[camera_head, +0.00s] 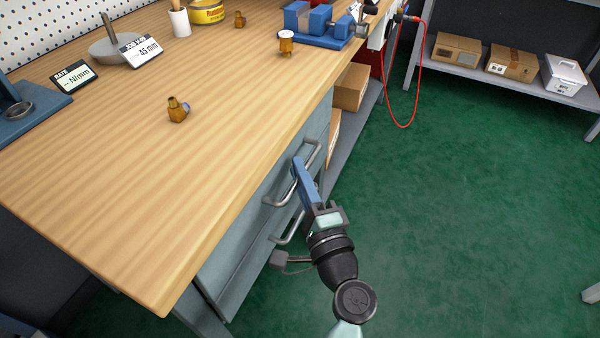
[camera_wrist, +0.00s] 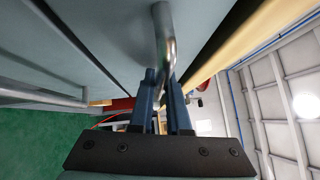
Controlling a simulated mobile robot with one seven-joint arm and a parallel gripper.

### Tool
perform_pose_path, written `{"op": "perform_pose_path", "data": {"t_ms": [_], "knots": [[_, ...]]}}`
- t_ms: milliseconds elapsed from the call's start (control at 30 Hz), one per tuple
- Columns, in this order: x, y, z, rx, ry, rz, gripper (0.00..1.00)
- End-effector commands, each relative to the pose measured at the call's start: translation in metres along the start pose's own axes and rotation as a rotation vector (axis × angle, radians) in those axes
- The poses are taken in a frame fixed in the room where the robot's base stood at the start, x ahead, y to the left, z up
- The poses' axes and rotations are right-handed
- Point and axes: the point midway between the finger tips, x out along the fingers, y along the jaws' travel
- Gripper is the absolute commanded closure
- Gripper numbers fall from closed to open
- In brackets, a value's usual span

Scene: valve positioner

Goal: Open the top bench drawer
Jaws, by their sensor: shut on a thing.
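The workbench has a grey drawer unit under its wooden top. The top drawer's metal bar handle (camera_head: 311,158) is on the drawer front, just below the benchtop edge. My gripper (camera_head: 301,165) reaches up to this handle from the lower right. In the wrist view the handle (camera_wrist: 165,45) runs between the two blue fingers of my gripper (camera_wrist: 163,85), which are shut on it. The top drawer front (camera_wrist: 120,35) shows beside the handle. A second handle (camera_head: 288,226) sits lower, on the drawer below. How far the top drawer stands out is hard to tell.
On the wooden benchtop (camera_head: 150,190) are a brass fitting (camera_head: 178,110), a blue vise (camera_head: 318,22) and label cards. Cardboard boxes (camera_head: 352,88) sit on a shelf under the bench. The green floor (camera_head: 450,220) to the right is clear. A red hose (camera_head: 404,125) hangs behind.

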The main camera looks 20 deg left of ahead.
Motion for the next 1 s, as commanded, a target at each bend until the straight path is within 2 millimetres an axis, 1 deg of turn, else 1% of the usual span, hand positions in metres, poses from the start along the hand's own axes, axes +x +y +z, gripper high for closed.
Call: {"op": "perform_pose_path", "data": {"t_ms": [300,500,667,1000], "knots": [[-0.001,0.001,-0.001,0.001,0.0,0.001,1.0],[-0.012,-0.002,-0.011,0.0,0.002,0.001,1.0],[-0.032,-0.007,-0.033,0.0,0.005,-0.001,1.0],[-0.097,-0.024,-0.097,-0.002,0.006,-0.001,1.0]]}}
